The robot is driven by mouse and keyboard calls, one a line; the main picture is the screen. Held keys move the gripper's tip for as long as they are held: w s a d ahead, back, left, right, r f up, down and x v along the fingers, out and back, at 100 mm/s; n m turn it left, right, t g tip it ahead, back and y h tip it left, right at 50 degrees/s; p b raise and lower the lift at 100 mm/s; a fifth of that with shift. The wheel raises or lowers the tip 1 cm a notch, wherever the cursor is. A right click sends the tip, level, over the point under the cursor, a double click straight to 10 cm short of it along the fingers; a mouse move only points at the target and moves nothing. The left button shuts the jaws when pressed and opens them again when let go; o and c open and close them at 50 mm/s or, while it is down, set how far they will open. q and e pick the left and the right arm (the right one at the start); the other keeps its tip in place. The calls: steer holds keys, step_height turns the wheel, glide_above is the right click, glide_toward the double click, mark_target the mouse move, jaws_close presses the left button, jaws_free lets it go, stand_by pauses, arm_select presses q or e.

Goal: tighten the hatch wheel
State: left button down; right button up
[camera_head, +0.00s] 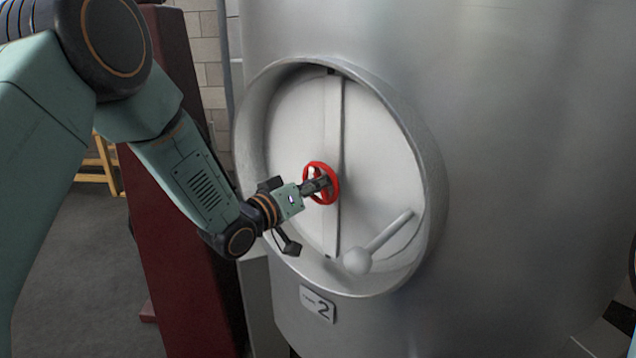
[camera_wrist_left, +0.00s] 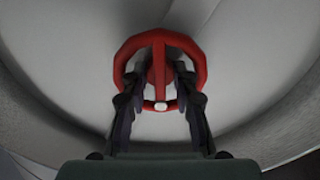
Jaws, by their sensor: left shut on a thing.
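The red hatch wheel (camera_head: 333,184) sits at the middle of the round pale hatch (camera_head: 385,160) on the steel tank. My left gripper (camera_head: 318,186) reaches it from the left and is shut on the wheel. In the left wrist view the wheel (camera_wrist_left: 160,47) faces me, with a red bar down its middle and a small white spot low on it. The fingers of my left gripper (camera_wrist_left: 160,80) lie on either side of that bar, over the wheel. The exact contact at the fingertips is hard to make out. My right gripper is not in view.
A raised steel rim (camera_head: 436,190) surrounds the hatch. A pale handle with a round knob (camera_head: 357,262) sticks out at the hatch's lower right. A dark red post (camera_head: 180,220) stands left, behind my left arm.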

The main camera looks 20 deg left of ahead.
arm_select(q)
steer(key=shift+m, duration=0.3)
steer(key=m, duration=0.4)
steer(key=shift+d+m+p, duration=0.1)
steer(key=shift+m+p, duration=0.3)
steer(key=m, duration=0.6)
steer(key=shift+s+f, duration=0.1)
steer(key=m, duration=0.6)
steer(key=shift+d+m, duration=0.1)
steer(key=shift+m, duration=0.2)
steer(key=m+b, duration=0.1)
steer(key=m, duration=0.5)
steer(key=shift+f, duration=0.1)
steer(key=c, duration=1.1)
jaws_free()
steer(key=shift+o, duration=0.2)
